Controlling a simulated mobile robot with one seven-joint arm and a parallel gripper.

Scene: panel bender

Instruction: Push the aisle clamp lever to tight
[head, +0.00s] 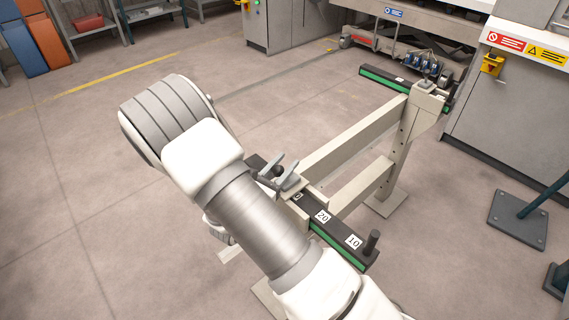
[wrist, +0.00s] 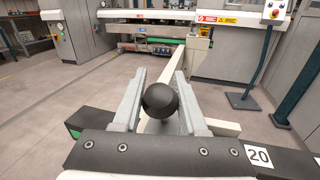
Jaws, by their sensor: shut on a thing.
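The aisle clamp lever shows as a round black knob (wrist: 160,100), which sits between the two pale fingers of my gripper (wrist: 159,92) in the wrist view. In the head view the same dark knob (head: 278,171) is between the fingertips of my gripper (head: 280,173), over the near end of the stand. My gripper is shut on the knob. The lever's shaft and the clamp body under it are mostly hidden by the fingers and my arm. I cannot tell the lever's angle or whether it is at tight.
A black bar with a green edge and labels 20 and 10 (head: 337,228) runs under the gripper, with an upright peg (head: 371,241) at its end. A beige beam (head: 355,135) leads to a far post (head: 416,130). Grey cabinets stand behind; the floor at left is open.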

